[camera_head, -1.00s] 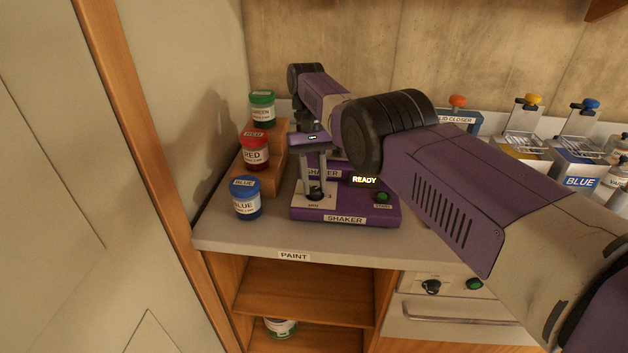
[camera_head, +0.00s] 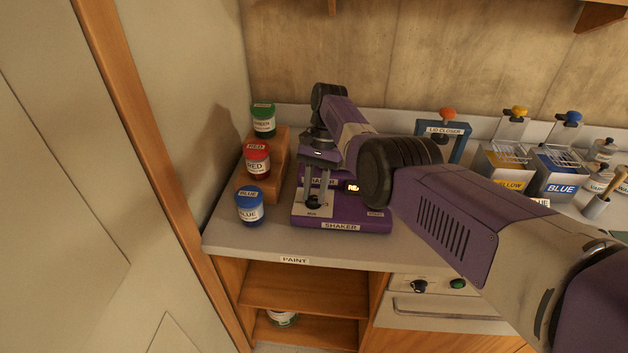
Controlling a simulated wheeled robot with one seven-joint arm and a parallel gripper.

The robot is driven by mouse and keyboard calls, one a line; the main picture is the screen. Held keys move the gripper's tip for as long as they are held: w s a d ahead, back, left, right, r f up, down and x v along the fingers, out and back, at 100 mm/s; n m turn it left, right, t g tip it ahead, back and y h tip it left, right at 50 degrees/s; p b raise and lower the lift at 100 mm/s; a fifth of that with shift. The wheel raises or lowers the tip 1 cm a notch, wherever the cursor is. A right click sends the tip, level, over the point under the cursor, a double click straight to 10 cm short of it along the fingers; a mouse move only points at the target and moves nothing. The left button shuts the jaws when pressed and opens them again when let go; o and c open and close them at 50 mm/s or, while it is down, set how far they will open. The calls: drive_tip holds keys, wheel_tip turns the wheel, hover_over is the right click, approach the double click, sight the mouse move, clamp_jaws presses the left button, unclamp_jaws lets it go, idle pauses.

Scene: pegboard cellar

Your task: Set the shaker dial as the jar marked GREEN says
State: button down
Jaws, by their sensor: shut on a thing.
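The purple shaker (camera_head: 342,226) stands on the counter and has a pale dial plate at its front left. My gripper (camera_head: 314,202) points down over this plate, shut on the dial, whose knob is largely hidden between the fingers; its setting cannot be read. The jar marked GREEN (camera_head: 263,121), with a green lid, stands at the back of the wooden step rack left of the shaker. The small print under its name is too small to read. My arm partly hides the shaker's lit display (camera_head: 352,187).
A red jar (camera_head: 256,160) and a blue jar (camera_head: 249,207) stand in front of the green one. A lid closer (camera_head: 445,129) and yellow (camera_head: 508,168) and blue (camera_head: 557,174) dispensers stand to the right. A tall pale panel (camera_head: 120,150) bounds the left side.

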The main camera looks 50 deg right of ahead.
drive_tip(key=shift+s+m+p, duration=0.15)
drive_tip(key=shift+m+p, duration=0.55)
drive_tip(key=shift+p, duration=0.15)
drive_tip(key=shift+f+t, duration=0.1)
drive_tip(key=shift+t, duration=0.2)
drive_tip(key=c, duration=1.1)
unclamp_jaws()
drive_tip(key=shift+c, duration=0.2)
drive_tip(key=b+v, duration=0.2)
drive_tip(key=v, duration=0.4)
drive_tip(key=shift+d, duration=0.2)
drive_tip(key=shift+v, duration=0.85)
drive_tip(key=shift+a, duration=0.15)
